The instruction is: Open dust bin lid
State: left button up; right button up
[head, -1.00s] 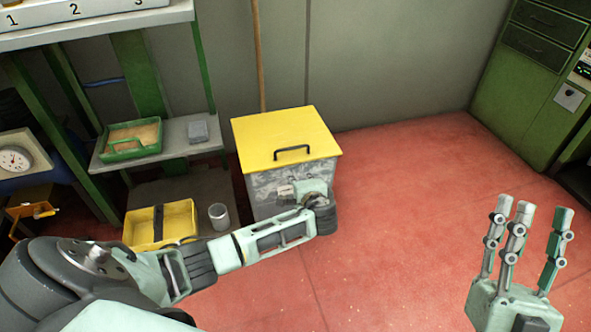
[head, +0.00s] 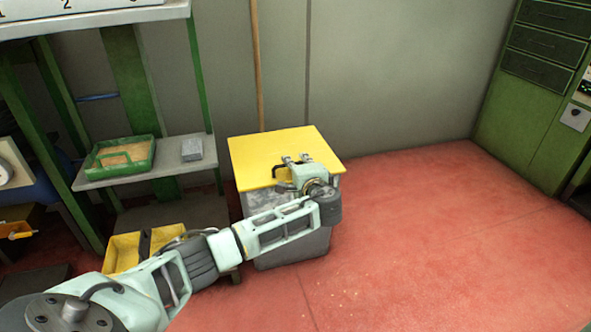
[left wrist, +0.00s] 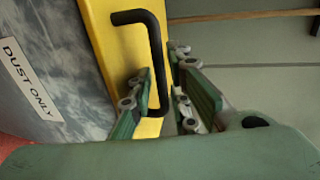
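The dust bin (head: 290,248) is a grey box standing on the red floor, and its yellow lid (head: 262,150) lies closed on top. A black bar handle (head: 280,176) is on the lid near its front edge, partly hidden by my left gripper (head: 296,160). In the left wrist view, the handle (left wrist: 154,55) passes between the fingers of my left gripper (left wrist: 162,70). These fingers stand apart on either side of the bar, with a gap showing. A "DUST ONLY" label (left wrist: 30,80) is on the bin's front. My right gripper is out of view.
A green rack (head: 128,85) stands left of the bin, with a green tray (head: 150,165) on its shelf. A yellow tray (head: 122,250) is low beside the bin. A wooden pole (head: 258,65) leans behind it. The floor to the right is clear up to a green cabinet (head: 530,110).

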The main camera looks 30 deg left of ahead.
pick_arm(q)
jog(key=shift+w+a, duration=0.2)
jog(key=shift+a, duration=0.05)
grip_shut()
jog(key=shift+f, duration=0.1)
